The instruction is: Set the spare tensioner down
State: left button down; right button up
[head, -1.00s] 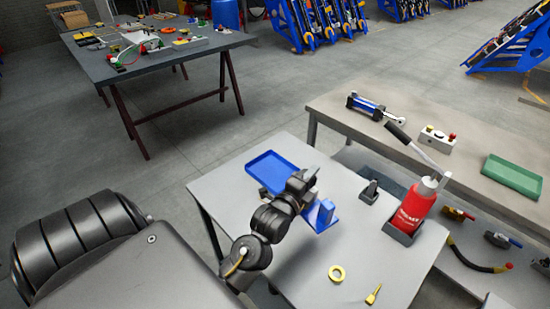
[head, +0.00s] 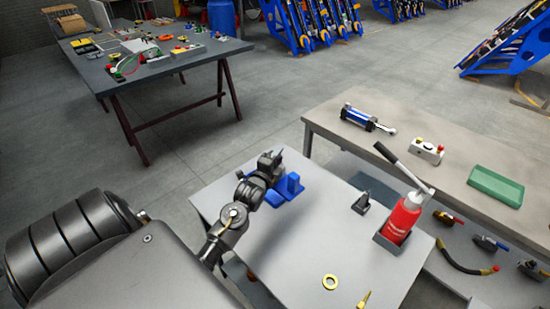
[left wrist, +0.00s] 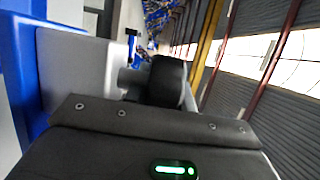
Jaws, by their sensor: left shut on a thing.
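The spare tensioner, as far as I can tell, is the blue bracket-like piece (head: 293,184) with an upright block, at the upper left of the small grey table (head: 310,245) in the head view. My left gripper (head: 277,170) is shut on it, with its dark jaws partly covering it. The blue piece overlaps the spot of the shallow blue tray, and I cannot tell their edges apart or whether they touch. In the left wrist view, dark gripper housing fills the bottom; the blue areas at the left are unclear. My right gripper is not in view.
A red bottle-shaped jack (head: 402,220) with a long handle and a small black holder (head: 361,203) stand on the table's right half. The table's middle is clear. A bench (head: 425,175) runs behind at the right.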

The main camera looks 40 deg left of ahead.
pick_arm(q)
jog(key=w+a+f+b, duration=0.8)
jog(key=a+b, duration=0.1)
jog(key=b, duration=0.3)
jog(key=shift+a+f+b, duration=0.15)
jog(key=shift+b, duration=0.25)
jog(key=shift+s, duration=0.1)
jog(key=f+b, duration=0.4)
jog(key=shift+w+a+f, duration=0.15)
jog(key=shift+w+a, duration=0.1)
jog(key=c, duration=1.4)
grip_release()
jog(key=shift+f, duration=0.1)
jog(key=shift+o, duration=1.2)
